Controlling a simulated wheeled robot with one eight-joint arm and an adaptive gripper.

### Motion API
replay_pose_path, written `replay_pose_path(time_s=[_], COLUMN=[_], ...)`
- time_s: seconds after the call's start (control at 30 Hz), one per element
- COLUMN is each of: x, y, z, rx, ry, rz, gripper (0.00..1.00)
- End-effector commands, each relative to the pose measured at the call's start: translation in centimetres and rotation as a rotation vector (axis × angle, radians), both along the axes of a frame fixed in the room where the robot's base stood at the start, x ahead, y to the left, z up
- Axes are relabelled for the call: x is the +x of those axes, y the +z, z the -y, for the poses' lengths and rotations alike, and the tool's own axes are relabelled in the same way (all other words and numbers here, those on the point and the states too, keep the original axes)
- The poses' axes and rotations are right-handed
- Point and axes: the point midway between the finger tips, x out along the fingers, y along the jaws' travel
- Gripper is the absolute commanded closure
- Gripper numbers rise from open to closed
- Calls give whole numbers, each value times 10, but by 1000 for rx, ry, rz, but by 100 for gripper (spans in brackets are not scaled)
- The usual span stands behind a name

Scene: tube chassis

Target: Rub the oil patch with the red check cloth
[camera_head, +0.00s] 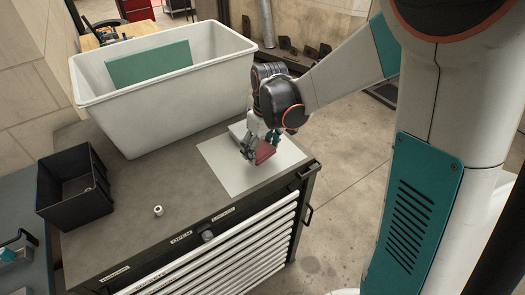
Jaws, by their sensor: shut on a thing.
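My gripper (258,147) is shut on the red cloth (265,153), over the right part of a pale flat sheet (222,172) on the grey cabinet top. The cloth looks like a small dark red folded piece; its check pattern is too small to make out. I cannot tell whether the cloth touches the sheet. I see no oil patch; it may be hidden under the cloth and gripper or too faint to show.
A large white tub (150,122) with a green panel (150,64) stands at the back of the cabinet top (135,185). A black bin (62,205) is at the left. A small white ring-like part (158,211) lies near the front. A pale block (238,130) sits behind my gripper.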

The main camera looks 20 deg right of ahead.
Motion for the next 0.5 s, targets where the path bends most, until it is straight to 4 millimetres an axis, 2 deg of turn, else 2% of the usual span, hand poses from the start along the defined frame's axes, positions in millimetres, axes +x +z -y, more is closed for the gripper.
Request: replay_pose_path(time_s=[0.3,0.5], x=[6,8], y=[32,44], z=[-4,-6], rx=[0,-1], ry=[-1,-3], rz=[0,0], gripper=[52,52])
